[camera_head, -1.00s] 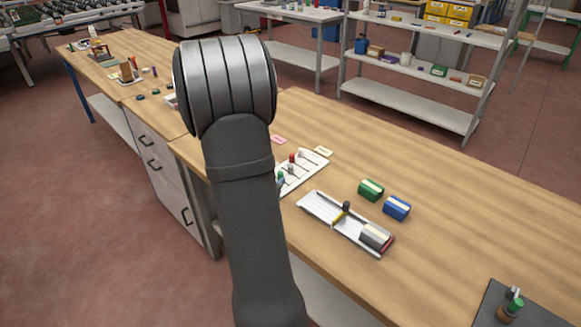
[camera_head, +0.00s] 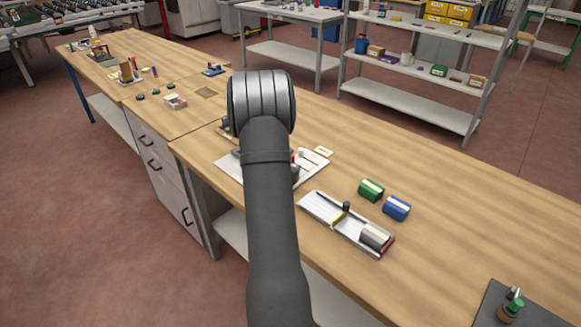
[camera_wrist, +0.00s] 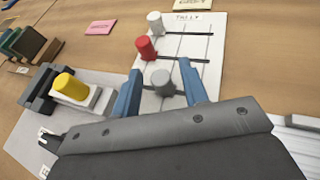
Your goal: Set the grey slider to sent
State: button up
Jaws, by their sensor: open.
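In the wrist view, a white tally board (camera_wrist: 200,45) carries a white knob (camera_wrist: 155,22), a red knob (camera_wrist: 145,47) and the grey slider (camera_wrist: 163,84), each by a dark slot line. The grey slider is nearest me, toward the left end of its line. My gripper (camera_wrist: 161,68) is open, its two blue fingers on either side of the grey slider with gaps beside it. I cannot tell how high the fingertips are. In the head view, my arm covers much of the board (camera_head: 315,164) and hides the gripper.
A yellow knob (camera_wrist: 70,86) on a white block stands left of the fingers. A pink card (camera_wrist: 100,28) and a cream card (camera_wrist: 193,4) lie beyond the board. In the head view, a tray (camera_head: 324,208), green box (camera_head: 371,189) and blue box (camera_head: 397,207) lie to the right.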

jog(key=shift+w+d+f, duration=0.15)
jog(key=shift+w+d, duration=0.05)
jog(key=shift+w, duration=0.2)
jog(key=shift+c, duration=0.2)
